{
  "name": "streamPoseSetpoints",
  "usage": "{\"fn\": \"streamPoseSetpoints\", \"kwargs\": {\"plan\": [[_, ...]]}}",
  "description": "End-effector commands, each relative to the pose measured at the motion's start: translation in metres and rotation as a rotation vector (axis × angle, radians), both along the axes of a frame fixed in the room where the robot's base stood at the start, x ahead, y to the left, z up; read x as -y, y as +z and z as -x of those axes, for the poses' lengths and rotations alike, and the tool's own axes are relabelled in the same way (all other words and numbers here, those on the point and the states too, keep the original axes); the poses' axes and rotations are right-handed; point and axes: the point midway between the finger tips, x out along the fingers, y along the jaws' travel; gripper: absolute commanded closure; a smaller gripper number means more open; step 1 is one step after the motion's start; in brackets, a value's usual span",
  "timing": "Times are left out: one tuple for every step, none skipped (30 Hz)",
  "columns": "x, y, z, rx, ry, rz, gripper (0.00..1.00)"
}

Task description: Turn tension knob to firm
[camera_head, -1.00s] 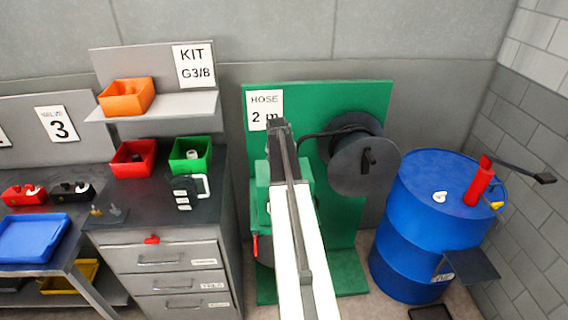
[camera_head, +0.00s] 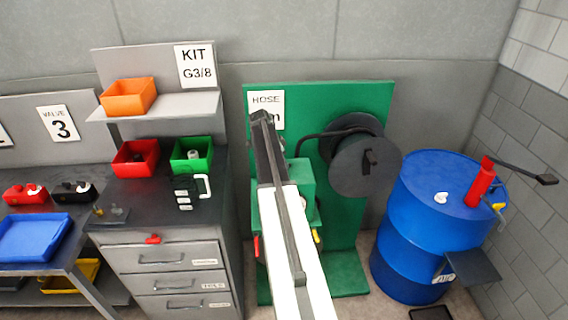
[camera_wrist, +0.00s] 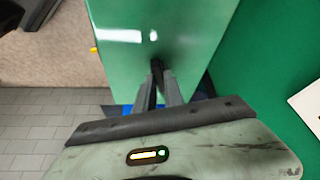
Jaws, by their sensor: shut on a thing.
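The green machine (camera_head: 303,184) stands in front of a green back panel, partly hidden behind my arm in the head view. In the wrist view its green housing (camera_wrist: 185,28) fills the upper middle. A small dark knob-like part (camera_wrist: 157,65) sits against that housing, between my fingertips. My gripper (camera_wrist: 158,76) is shut on this dark part. My fingers hide most of it, and I see no setting marks on it. In the head view my gripper is hidden behind my arm.
A hose reel (camera_head: 365,165) is on the green panel (camera_head: 360,100), right of my arm. A blue drum (camera_head: 420,230) stands further right. A drawer cabinet (camera_head: 165,265) with bins stands left. The HOSE sign (camera_head: 262,100) is partly covered by my arm.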

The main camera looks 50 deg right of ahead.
Motion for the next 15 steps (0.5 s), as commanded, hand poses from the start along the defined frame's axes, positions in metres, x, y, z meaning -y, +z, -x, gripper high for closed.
{"fn": "streamPoseSetpoints", "kwargs": {"plan": [[0.0011, -0.0004, -0.0003, -0.003, -0.04, -0.002, 1.0], [0.0012, -0.0004, -0.0005, -0.003, -0.064, -0.002, 1.0], [0.0011, -0.0004, -0.0004, -0.003, -0.095, -0.002, 1.0], [0.0011, -0.0004, -0.0005, -0.003, -0.115, -0.002, 1.0], [0.0011, -0.0005, -0.0008, -0.003, -0.137, -0.002, 1.0], [0.001, -0.0005, -0.0007, -0.003, -0.163, -0.002, 1.0], [0.001, -0.0005, -0.0006, -0.004, -0.182, -0.003, 1.0], [0.001, -0.0005, -0.0006, -0.003, -0.199, -0.002, 1.0], [0.0011, -0.0005, -0.0008, -0.003, -0.22, -0.002, 1.0], [0.001, -0.0005, -0.0007, -0.002, -0.235, -0.003, 1.0], [0.0009, -0.0005, -0.0006, -0.002, -0.249, -0.003, 1.0], [0.0009, -0.0005, -0.0005, -0.003, -0.266, -0.003, 1.0], [0.0009, -0.0005, -0.0005, -0.003, -0.277, -0.003, 1.0], [0.0008, -0.0005, -0.0005, -0.003, -0.288, -0.003, 1.0], [0.0008, -0.0005, -0.0005, -0.002, -0.299, -0.003, 1.0]]}}
